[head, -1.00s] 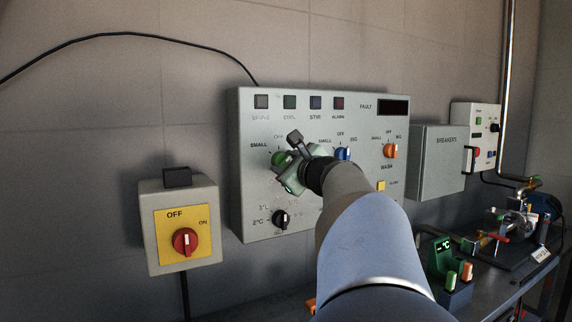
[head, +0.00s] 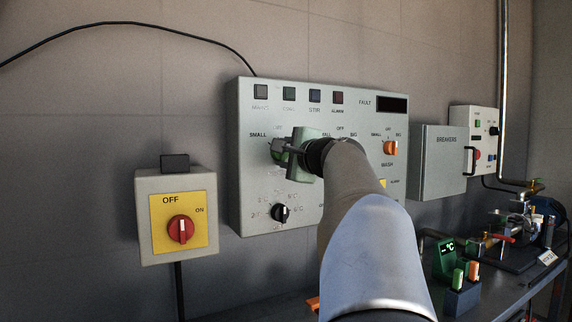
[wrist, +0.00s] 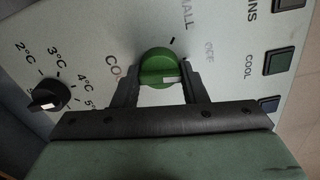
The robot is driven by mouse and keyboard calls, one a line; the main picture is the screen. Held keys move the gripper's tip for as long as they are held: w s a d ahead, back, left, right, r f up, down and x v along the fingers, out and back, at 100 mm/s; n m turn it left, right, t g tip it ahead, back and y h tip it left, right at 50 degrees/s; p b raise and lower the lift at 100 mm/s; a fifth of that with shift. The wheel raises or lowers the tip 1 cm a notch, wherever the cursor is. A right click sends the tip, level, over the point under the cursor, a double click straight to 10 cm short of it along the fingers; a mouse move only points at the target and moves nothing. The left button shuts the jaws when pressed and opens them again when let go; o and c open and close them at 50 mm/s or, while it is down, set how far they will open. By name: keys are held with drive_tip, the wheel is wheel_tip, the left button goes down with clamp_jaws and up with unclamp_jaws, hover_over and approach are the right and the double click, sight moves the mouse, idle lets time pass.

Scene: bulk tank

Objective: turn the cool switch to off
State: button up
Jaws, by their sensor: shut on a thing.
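The cool switch is a round green knob with a white mark, on the grey control panel. In the wrist view the green knob (wrist: 158,66) sits between the two fingers of my gripper (wrist: 160,85), which is shut on it. The knob's white mark faces the gripper side; I cannot tell which label it lines up with. The OFF label (wrist: 209,50) and part of SMALL show beside the knob. In the head view my gripper (head: 284,150) is at the panel's left part and largely hides the green knob (head: 278,157).
A black temperature dial (head: 280,213) is below the knob, and an orange wash knob (head: 390,148) is to the right. A red rotary switch (head: 181,229) is on the box at lower left. A grey breaker box (head: 440,165) hangs right of the panel. My arm covers the panel's middle.

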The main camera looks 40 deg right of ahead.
drive_tip(key=shift+f+n+b, duration=0.1)
drive_tip(key=shift+n+b, duration=0.45)
drive_tip(key=shift+n, duration=0.25)
drive_tip(key=o, duration=1)
drive_tip(key=shift+c, duration=0.2)
drive_tip(key=s+a, duration=0.2)
drive_tip(key=s, duration=0.9)
drive_tip(key=shift+s, duration=0.4)
